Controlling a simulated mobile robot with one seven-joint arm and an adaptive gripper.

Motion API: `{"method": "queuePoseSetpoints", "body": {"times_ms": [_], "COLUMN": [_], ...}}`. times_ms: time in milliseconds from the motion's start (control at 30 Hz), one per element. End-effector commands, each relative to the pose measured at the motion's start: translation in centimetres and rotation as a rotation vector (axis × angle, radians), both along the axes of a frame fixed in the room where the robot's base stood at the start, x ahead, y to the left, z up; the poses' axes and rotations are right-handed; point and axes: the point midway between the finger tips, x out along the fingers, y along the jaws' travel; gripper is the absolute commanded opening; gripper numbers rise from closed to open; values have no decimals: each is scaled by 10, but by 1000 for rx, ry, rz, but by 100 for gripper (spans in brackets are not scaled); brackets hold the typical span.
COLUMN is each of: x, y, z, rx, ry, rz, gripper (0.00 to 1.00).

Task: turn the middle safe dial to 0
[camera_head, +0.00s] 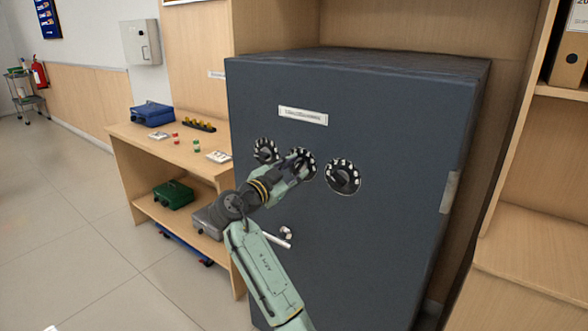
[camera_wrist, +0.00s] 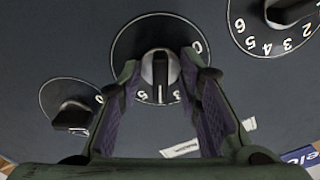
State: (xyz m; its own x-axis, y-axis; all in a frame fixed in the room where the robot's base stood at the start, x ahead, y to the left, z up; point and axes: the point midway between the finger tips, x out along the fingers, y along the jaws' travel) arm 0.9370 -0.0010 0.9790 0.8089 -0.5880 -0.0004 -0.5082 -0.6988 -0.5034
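The grey safe (camera_head: 350,110) has three round black dials with white marks in a row on its front. The middle dial (camera_head: 311,163) is partly covered by my gripper (camera_head: 296,166). In the wrist view, the middle dial's knob (camera_wrist: 160,68) stands between the two fingers of my gripper (camera_wrist: 160,72). The fingers are apart on either side of the knob; firm contact cannot be told. The knob's pale line points down in this view, beside a 5. A 0 shows at the dial's right edge, away from the line.
The left dial (camera_head: 265,149) and right dial (camera_head: 343,177) sit close on both sides. A pale handle (camera_head: 277,239) is below, near my arm. A wooden desk (camera_head: 150,136) with a blue case (camera_head: 152,114) stands left; shelves (camera_head: 545,230) stand right.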

Motion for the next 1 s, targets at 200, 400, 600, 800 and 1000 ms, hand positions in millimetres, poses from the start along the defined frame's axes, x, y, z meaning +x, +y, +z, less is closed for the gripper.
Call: {"method": "queuePoseSetpoints", "body": {"times_ms": [200, 400, 600, 800, 1000], "x": [0, 0, 0, 0, 0], "y": [0, 0, 0, 0, 0], "z": [0, 0, 0, 0, -1], "rx": [0, 0, 0, 0, -19], "ry": [0, 0, 0, 0, 15], "rz": [0, 0, 0, 0, 1], "gripper": [20, 7, 0, 0, 0]}}
